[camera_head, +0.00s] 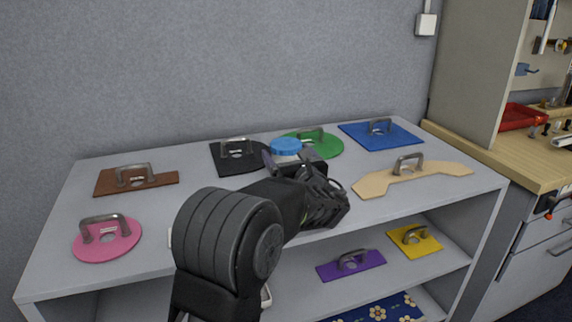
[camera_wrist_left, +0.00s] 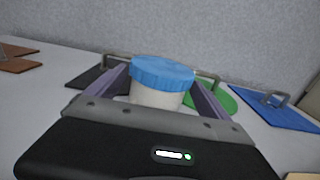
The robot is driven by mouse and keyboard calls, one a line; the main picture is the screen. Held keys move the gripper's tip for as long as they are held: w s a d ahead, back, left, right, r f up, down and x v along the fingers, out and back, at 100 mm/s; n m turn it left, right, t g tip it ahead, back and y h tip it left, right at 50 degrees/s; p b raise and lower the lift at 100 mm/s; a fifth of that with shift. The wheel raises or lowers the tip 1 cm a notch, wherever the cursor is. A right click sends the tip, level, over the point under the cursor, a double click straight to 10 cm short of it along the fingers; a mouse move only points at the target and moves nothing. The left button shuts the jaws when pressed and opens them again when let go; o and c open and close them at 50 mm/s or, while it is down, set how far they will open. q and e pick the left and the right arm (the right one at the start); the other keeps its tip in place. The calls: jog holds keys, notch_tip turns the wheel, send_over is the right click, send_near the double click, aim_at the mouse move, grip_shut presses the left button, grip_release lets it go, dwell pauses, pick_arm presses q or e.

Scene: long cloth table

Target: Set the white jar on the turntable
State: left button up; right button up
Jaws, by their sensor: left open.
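The white jar (camera_wrist_left: 157,98) has a blue lid and is upright. In the head view its blue lid (camera_head: 286,146) shows near the middle of the shelf top, with the jar's lower part hidden by my gripper. My left gripper (camera_head: 293,160) is open, with one finger on each side of the jar; its fingers also show in the left wrist view (camera_wrist_left: 162,88). I cannot tell whether the fingers touch the jar. I cannot make out a turntable in either view. My right gripper is not in view.
Handled boards lie on the grey shelf unit (camera_head: 190,165): brown (camera_head: 108,183), black (camera_head: 218,162), green round (camera_head: 331,149), blue (camera_head: 405,137), tan (camera_head: 440,172) and pink round (camera_head: 92,246). Purple (camera_head: 335,271) and yellow (camera_head: 424,248) ones lie on a lower shelf. A wooden workbench (camera_head: 480,142) stands right.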

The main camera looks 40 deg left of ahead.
pick_arm(q)
jog(key=x, duration=0.3)
jog(key=shift+w+a+f, duration=0.1)
jog(key=shift+w+a, duration=0.05)
jog(key=shift+a, duration=0.2)
jog(key=shift+c, duration=0.2)
jog(key=c, duration=1.6)
jog(key=shift+o, duration=0.2)
notch_tip(320, 180, up, 10)
jog(key=shift+r+p, duration=0.1)
jog(key=shift+p, duration=0.9)
